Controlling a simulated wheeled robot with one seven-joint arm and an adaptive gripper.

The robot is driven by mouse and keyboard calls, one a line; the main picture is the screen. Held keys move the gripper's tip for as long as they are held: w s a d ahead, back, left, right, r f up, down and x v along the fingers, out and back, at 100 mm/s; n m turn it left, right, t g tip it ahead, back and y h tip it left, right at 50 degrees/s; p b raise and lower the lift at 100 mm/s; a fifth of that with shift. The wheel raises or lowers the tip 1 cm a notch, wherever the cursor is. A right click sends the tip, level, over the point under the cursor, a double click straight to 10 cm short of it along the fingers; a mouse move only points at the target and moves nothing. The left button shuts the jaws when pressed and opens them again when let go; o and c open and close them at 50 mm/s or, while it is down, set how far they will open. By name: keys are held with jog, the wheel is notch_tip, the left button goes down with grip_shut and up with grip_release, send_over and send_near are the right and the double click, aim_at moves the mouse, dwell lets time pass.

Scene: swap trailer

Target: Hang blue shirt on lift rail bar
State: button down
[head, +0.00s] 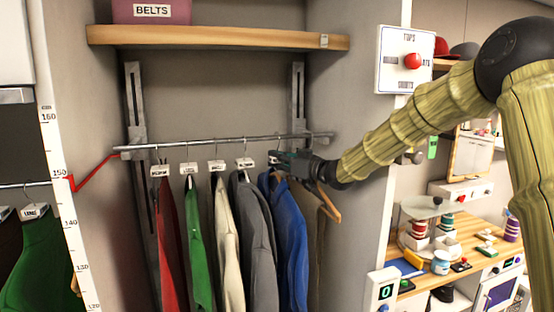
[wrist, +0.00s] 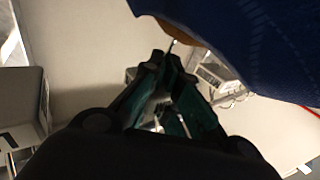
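The blue shirt (head: 289,232) hangs at the right end of a row of garments below the lift rail bar (head: 205,142). Its blue cloth (wrist: 250,40) fills the upper right of the wrist view. My gripper (head: 283,162) is at the top of the blue shirt, just under the bar. In the wrist view my gripper (wrist: 165,62) has its fingertips nearly together around a thin metal hanger hook (wrist: 173,46), below brown wood. My gripper hides the shirt's hook in the head view, so I cannot tell whether it rests on the bar.
Red (head: 168,235), green (head: 196,240), cream (head: 226,235) and grey (head: 255,240) garments hang to the left. A wooden hanger end (head: 328,203) shows at right. The shelf (head: 215,37) is above; the right wall panel (head: 352,120) stands close to my arm.

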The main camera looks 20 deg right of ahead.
jog(key=c, duration=1.6)
grip_release()
jog(key=shift+o, duration=0.2)
jog(key=shift+s, duration=0.1)
